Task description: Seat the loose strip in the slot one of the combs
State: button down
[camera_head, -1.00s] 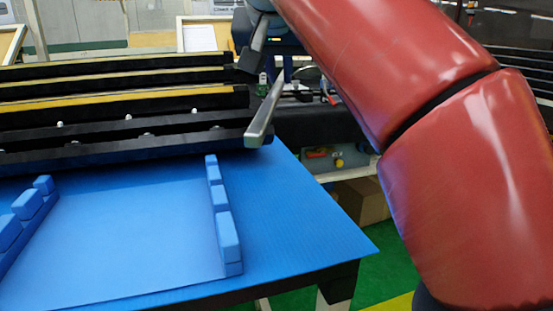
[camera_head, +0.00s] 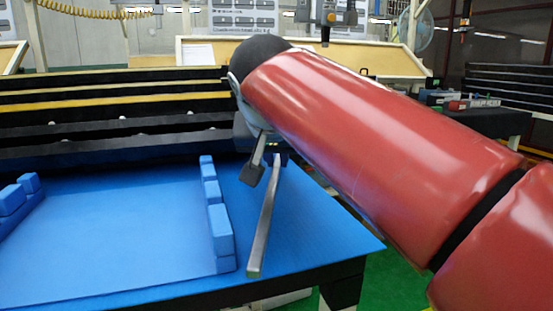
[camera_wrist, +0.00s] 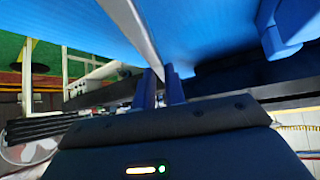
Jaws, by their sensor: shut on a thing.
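The loose strip (camera_head: 265,222) is a thin grey metallic bar. My gripper (camera_head: 276,157) is shut on it near its far end in the head view. From there the strip slants down toward the camera, to the right of the right comb (camera_head: 220,232) and apart from it. The left comb (camera_head: 14,204) is at the left edge. Both combs are rows of blue blocks with gaps between them. In the wrist view the strip (camera_wrist: 139,28) runs up from between the fingers (camera_wrist: 160,88). The strip's grasped part is partly hidden.
The combs stand on a blue board (camera_head: 110,240) with clear space between them, on a blue table (camera_head: 300,235). Black and yellow stepped rails (camera_head: 110,110) cross behind. The table's right edge is close to the strip.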

jog(key=shift+f+b, duration=0.55)
jog(key=c, duration=1.5)
grip_release()
jog(key=shift+o, duration=0.2)
jog(key=shift+r+p, duration=0.3)
jog(key=p+v, duration=0.1)
jog(key=v, duration=0.4)
jog(key=p+v, duration=0.1)
jog(key=v, duration=0.5)
jog(key=shift+r, duration=0.45)
jog(key=shift+s+r, duration=0.25)
jog(key=shift+s, duration=0.05)
